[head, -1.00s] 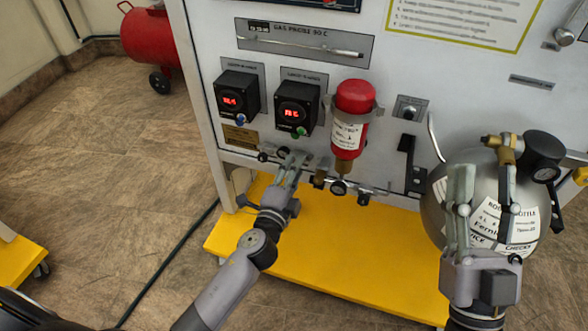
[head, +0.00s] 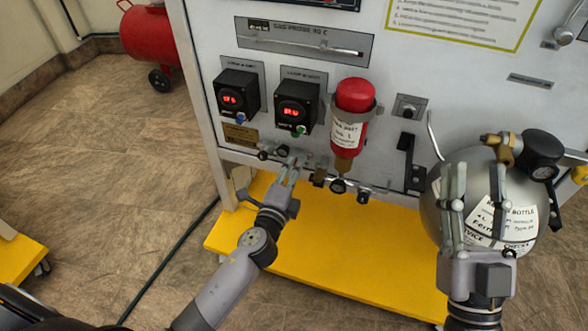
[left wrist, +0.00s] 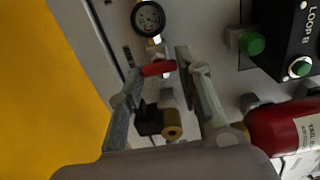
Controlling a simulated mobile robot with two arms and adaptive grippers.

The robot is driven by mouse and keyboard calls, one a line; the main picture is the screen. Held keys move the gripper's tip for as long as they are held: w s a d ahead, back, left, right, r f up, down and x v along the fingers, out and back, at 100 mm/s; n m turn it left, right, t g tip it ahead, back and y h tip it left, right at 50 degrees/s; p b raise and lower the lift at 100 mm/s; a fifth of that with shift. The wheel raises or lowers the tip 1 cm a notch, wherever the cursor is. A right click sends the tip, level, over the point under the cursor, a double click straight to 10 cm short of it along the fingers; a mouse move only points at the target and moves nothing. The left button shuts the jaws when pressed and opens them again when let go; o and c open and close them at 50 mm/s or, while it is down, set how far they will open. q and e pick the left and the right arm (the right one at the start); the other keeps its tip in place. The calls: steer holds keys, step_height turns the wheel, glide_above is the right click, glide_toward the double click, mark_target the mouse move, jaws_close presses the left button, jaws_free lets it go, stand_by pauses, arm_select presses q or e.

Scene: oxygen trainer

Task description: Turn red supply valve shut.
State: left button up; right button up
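The red valve handle (left wrist: 157,69) is a short lever below the panel in the left wrist view. It lies between the fingertips of my left gripper (left wrist: 158,62). The fingers stand apart, one near each end of the handle; I cannot tell whether they touch it. In the head view my left gripper (head: 287,168) is at the pipe row under the panel and hides the handle. My right gripper (head: 475,175) is open and empty, pointing up in front of the grey bottle (head: 512,218).
A round gauge (left wrist: 148,18) and brass fitting (left wrist: 172,124) are close to the left gripper. A red cylinder (head: 353,100) is mounted right of it, with control boxes (head: 297,103) above. The yellow base (head: 325,260) extends below.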

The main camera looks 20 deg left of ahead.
arm_select(q)
steer(key=o, duration=0.4)
steer(key=s, duration=1.2)
steer(key=shift+a, duration=0.2)
stand_by(0.4)
